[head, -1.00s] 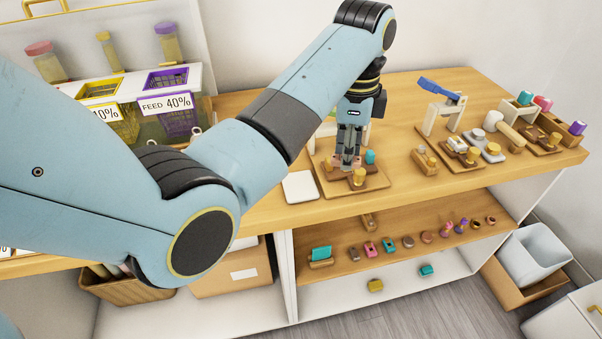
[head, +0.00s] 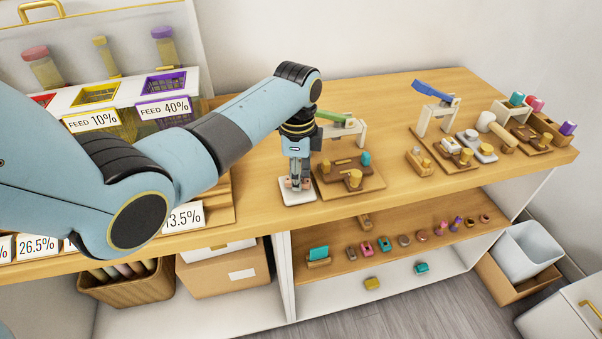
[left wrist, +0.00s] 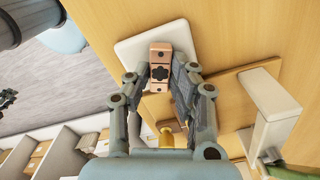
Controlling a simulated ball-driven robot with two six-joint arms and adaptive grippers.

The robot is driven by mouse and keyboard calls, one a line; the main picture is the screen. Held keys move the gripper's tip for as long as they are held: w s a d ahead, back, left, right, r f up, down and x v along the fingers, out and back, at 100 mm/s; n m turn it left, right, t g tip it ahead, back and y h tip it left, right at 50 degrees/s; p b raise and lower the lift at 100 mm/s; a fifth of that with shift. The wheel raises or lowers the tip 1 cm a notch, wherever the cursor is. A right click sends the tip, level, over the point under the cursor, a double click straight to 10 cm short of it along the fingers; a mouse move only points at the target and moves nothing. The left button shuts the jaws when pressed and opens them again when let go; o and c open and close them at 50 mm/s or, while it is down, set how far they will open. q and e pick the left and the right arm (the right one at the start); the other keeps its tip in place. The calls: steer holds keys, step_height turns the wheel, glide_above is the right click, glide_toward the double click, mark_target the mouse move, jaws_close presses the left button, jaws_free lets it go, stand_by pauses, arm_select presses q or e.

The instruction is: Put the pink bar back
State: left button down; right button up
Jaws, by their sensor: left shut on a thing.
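My left gripper (head: 298,184) points down over a small white pad (head: 297,199) on the wooden counter. It is shut on a pinkish-copper bar (left wrist: 160,54), which shows between the fingers in the left wrist view. The bar has a dark flower-shaped mark in its middle and a round dark spot near each end. The white pad (left wrist: 130,52) lies under the bar there; I cannot tell whether the bar touches it. In the head view the fingers hide most of the bar. My right gripper is not in view.
A blue-handled press (head: 434,91) stands farther right. Several small coloured pieces line the shelf below.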

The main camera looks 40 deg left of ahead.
arm_select(q)
steer(key=shift+f, duration=0.15)
steer(key=c, duration=1.1)
jaws_free()
steer(key=shift+c, duration=0.2)
step_height(320, 180, up, 12)
steer(key=shift+r, duration=0.2)
